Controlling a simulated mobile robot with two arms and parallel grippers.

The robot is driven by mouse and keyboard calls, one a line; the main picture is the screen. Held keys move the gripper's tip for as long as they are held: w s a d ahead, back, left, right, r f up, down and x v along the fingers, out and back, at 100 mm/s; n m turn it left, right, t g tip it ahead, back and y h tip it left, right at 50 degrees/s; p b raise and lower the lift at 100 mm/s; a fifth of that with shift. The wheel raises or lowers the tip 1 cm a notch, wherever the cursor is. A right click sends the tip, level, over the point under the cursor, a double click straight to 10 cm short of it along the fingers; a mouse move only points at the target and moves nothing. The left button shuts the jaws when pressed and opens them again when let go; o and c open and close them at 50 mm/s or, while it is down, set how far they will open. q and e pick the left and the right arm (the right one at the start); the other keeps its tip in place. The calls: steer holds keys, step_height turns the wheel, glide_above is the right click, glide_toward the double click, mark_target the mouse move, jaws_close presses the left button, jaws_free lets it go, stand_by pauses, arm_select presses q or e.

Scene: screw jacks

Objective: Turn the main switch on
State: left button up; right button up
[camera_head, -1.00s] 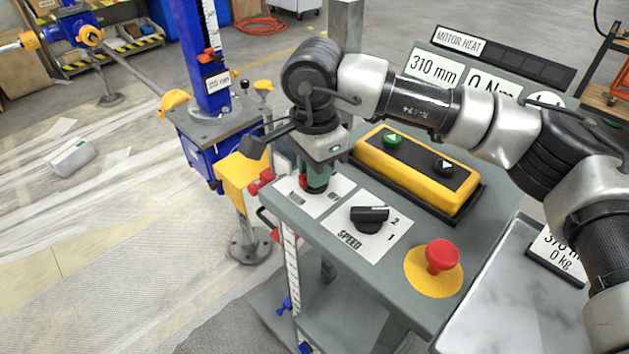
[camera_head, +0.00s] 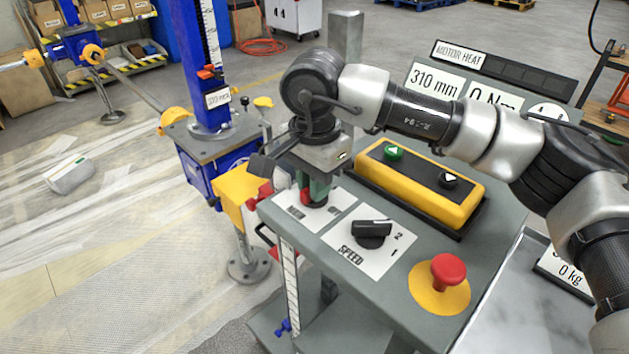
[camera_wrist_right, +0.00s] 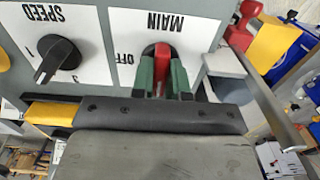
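The main switch is a red knob (camera_wrist_right: 162,56) on a white plate marked MAIN and OFF (camera_wrist_right: 185,30) in the right wrist view. In the head view only a little of its red (camera_head: 306,196) shows at the panel's far left corner. My right gripper (camera_wrist_right: 163,78) points down at it, with its green fingers on both sides of the knob. I see no clear gap between fingers and knob, so it looks shut on it. The fingers hide part of the knob and plate. My left gripper is in neither view.
On the same grey panel are a black SPEED knob (camera_head: 370,232), a yellow box (camera_head: 420,190) with a green and a black button, and a red emergency button (camera_head: 448,270) on a yellow disc. A blue screw jack (camera_head: 212,140) stands close to the panel's left.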

steer(key=o, duration=0.5)
steer(key=shift+c, duration=0.2)
steer(key=shift+r, duration=0.1)
step_height(320, 180, up, 11)
